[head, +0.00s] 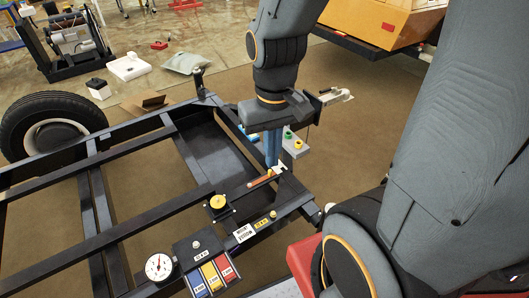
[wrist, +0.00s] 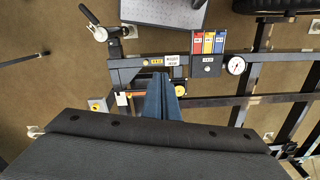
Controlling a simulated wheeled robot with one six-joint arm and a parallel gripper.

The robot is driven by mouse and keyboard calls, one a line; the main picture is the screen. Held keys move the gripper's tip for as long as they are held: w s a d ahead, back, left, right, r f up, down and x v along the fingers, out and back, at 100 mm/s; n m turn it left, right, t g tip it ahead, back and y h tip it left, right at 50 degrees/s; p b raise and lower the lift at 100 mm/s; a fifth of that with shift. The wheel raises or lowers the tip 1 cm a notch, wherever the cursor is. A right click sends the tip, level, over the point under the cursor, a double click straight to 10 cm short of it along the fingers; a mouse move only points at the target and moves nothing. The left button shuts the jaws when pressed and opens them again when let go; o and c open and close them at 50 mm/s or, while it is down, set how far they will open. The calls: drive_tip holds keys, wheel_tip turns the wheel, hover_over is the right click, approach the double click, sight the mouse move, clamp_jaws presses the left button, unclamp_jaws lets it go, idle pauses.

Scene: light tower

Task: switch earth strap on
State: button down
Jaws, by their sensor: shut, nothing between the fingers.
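My gripper (head: 272,163) points down with its blue fingers together and empty. It is over the black frame's corner, and its tips also show in the wrist view (wrist: 160,76). An orange bar (head: 261,179) lies close by the fingertips; I cannot tell whether they touch. The bar also shows left of the fingers in the wrist view (wrist: 137,93). A round yellow knob (head: 217,202) sits on a small black box left of the fingers. A white label plate (head: 243,232) is on the front rail. I cannot read which part is the earth strap switch.
A round gauge (head: 159,267) and a box with blue, yellow and red panels (head: 209,275) are on the frame's front. A grey box with green and yellow buttons (head: 296,146) stands behind the fingers. A wheel (head: 49,125) is at left. Brown floor is open beyond.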

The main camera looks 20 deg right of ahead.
drive_tip(key=shift+w, duration=0.1)
drive_tip(key=w+d+f+m+g+b, duration=0.1)
drive_tip(key=w+d+f+m+b, duration=0.1)
drive_tip(key=w+f+m+b, duration=0.5)
drive_tip(key=w+d+f+m+b, duration=0.2)
drive_tip(key=w+m+b, duration=0.15)
drive_tip(key=w, duration=0.85)
drive_tip(key=w+d+f+m+g+b, duration=0.1)
drive_tip(key=w+d+f+m+b, duration=0.1)
drive_tip(key=w+f+m+b, duration=0.55)
drive_tip(key=w+d+f+m+g+b, duration=0.1)
drive_tip(key=w+d+f+m+b, duration=0.4)
drive_tip(key=w, duration=0.5)
drive_tip(key=w+d+f+m+g+b, duration=0.1)
drive_tip(key=w+d+f+m+b, duration=0.3)
drive_tip(key=w+f+m+b, duration=0.5)
wheel_tip(320, 180, down, 2)
drive_tip(key=shift+w+d+m+h, duration=0.4)
drive_tip(key=shift+w+m, duration=0.25)
drive_tip(key=shift+m, duration=0.25)
